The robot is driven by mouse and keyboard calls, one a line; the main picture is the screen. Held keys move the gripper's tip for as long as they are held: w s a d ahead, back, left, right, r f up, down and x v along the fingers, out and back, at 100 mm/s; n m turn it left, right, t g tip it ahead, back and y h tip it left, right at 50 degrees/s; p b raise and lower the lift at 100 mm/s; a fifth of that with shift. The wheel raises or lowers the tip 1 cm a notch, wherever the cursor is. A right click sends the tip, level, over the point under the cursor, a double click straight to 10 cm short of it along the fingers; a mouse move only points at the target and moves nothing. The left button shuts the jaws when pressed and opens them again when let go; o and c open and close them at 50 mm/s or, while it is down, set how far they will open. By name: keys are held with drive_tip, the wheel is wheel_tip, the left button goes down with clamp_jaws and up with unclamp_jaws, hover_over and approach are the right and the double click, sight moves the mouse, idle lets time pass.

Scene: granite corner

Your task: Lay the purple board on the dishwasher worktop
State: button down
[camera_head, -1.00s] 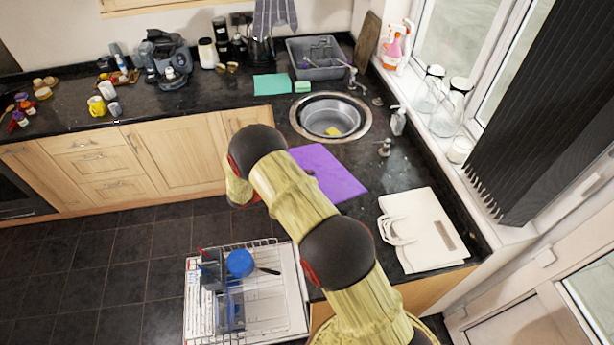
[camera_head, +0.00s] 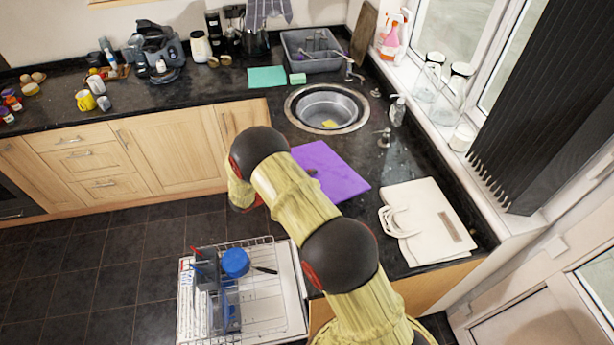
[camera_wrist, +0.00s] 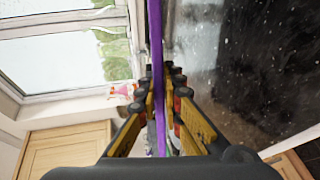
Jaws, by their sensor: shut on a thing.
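The purple board (camera_head: 335,173) is a flat panel below the sink in the head view, partly hidden by my arm. The wrist view shows it edge-on as a purple strip (camera_wrist: 157,70) between the fingers of my gripper (camera_wrist: 160,85), which is shut on it. The board looks roughly level, along the black worktop (camera_head: 398,162). I cannot tell whether it touches the worktop. In the head view my gripper is hidden behind my arm. The open dishwasher's rack (camera_head: 262,310) shows below, left of my arm.
A cream folded board or bag (camera_head: 430,225) lies on the worktop right of the purple board. A blue item (camera_head: 235,263) sits in the rack. Window and blind border the right.

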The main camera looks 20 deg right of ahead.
drive_tip(key=shift+s+d+f+b, duration=0.1)
drive_tip(key=shift+d+f+b, duration=0.15)
drive_tip(key=shift+f+b, duration=0.5)
drive_tip(key=shift+d+f+b, duration=0.3)
drive_tip(key=shift+f+b, duration=0.4)
drive_tip(key=shift+s+d+f+b, duration=0.1)
drive_tip(key=shift+d+f+b, duration=0.15)
drive_tip(key=shift+f+b, duration=0.5)
drive_tip(key=shift+w+f+b, duration=0.1)
drive_tip(key=shift+f+b, duration=1.2)
drive_tip(key=shift+b, duration=0.2)
drive_tip(key=c, duration=2)
unclamp_jaws()
drive_tip(key=o, duration=0.5)
drive_tip(key=shift+c, duration=0.2)
drive_tip(key=shift+a, duration=0.1)
drive_tip(key=shift+b+v, duration=0.75)
drive_tip(key=shift+v, duration=2.75)
drive_tip(key=shift+f, duration=0.15)
